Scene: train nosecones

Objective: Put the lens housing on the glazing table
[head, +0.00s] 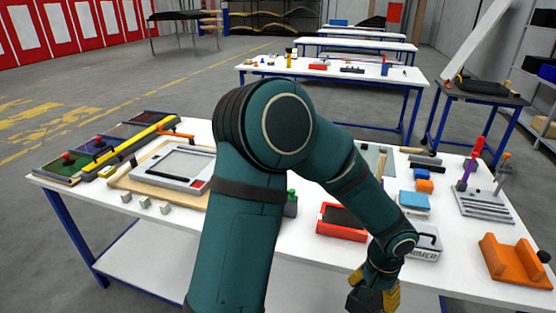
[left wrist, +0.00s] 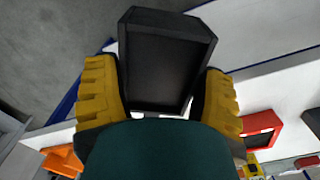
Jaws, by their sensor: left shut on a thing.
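My left gripper (head: 376,286) hangs at the front edge of the near white table, to the right of the picture's middle. Its yellow fingers (left wrist: 160,85) are shut on a black box-shaped thing (left wrist: 165,50), which I take to be the lens housing. The thing is tilted in the left wrist view, and its lower end is hidden behind the gripper. Only a dark part of it shows in the head view (head: 361,299). No label shows which table is the glazing table. The near white table (head: 115,201) carries a framed grey panel (head: 175,165). My right gripper is not in view.
On the near table, a red tray (head: 325,228), a grey box with lettering (head: 428,243), a slotted grey rack (head: 484,205) and an orange block (head: 517,260) stand around my forearm. My arm hides the table's middle. More white tables (head: 340,75) stand behind.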

